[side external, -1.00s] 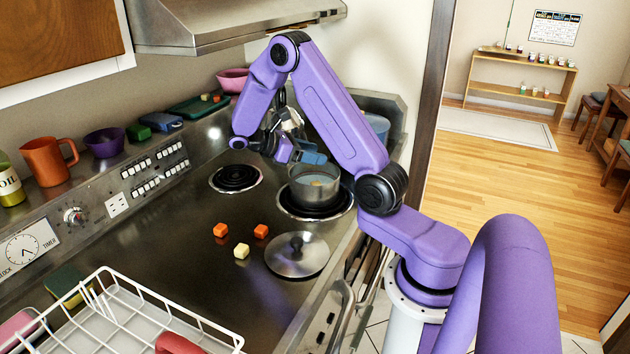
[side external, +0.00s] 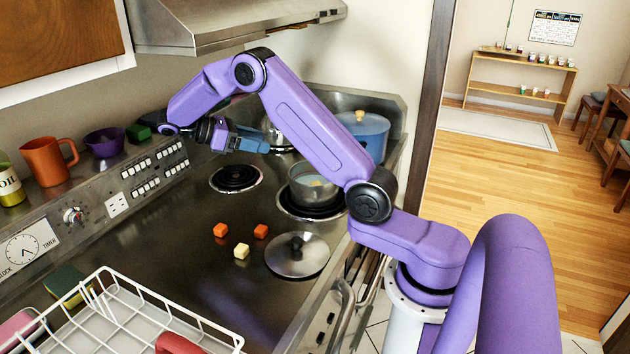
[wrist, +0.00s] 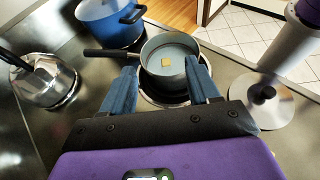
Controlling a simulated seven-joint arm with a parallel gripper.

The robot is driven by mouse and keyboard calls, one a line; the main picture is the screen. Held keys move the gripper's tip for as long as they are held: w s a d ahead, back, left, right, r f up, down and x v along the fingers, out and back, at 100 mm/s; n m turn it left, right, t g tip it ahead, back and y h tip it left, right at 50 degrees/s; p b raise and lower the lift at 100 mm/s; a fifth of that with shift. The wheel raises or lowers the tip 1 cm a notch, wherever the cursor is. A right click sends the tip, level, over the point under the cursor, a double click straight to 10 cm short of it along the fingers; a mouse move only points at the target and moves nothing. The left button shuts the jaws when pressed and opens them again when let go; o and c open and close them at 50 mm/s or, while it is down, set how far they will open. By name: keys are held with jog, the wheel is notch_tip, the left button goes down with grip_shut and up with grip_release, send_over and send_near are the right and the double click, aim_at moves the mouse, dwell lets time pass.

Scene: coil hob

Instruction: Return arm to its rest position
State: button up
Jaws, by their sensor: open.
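My purple arm reaches over the hob in the side external view. My gripper (side external: 262,143) has blue fingers pointing right, above the rear part of the hob. In the wrist view my gripper (wrist: 165,82) has its two blue fingers spread wide with nothing held between them. A grey saucepan (wrist: 168,60) with a dark handle shows beyond and between the fingertips. In the side external view the saucepan (side external: 314,187) sits on the front right coil, apart from my gripper.
A blue pot (side external: 365,135) and a metal kettle-like vessel (wrist: 45,82) stand at the rear. A lid (side external: 297,255), two orange cubes (side external: 220,230) and a pale cube (side external: 241,251) lie on the hob. A white dish rack (side external: 130,320) is at front left.

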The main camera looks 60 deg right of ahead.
jog(key=shift+a, duration=0.1)
jog(key=s+a+n+t+y, duration=0.3)
jog(key=s+a+t, duration=0.55)
jog(key=a, duration=0.55)
jog(key=s+a+f+y, duration=0.1)
jog(key=s+y, duration=0.1)
jog(key=s, duration=0.5)
jog(key=s+a+f+t+y, duration=0.1)
jog(key=s+a+y, duration=0.1)
jog(key=s, duration=0.5)
jog(key=s+a+f+y, duration=0.1)
jog(key=s+a+y, duration=0.1)
jog(key=s, duration=0.5)
jog(key=shift+a+f+n+y, duration=0.2)
jog(key=shift+f+n+y, duration=0.1)
jog(key=shift+y, duration=0.2)
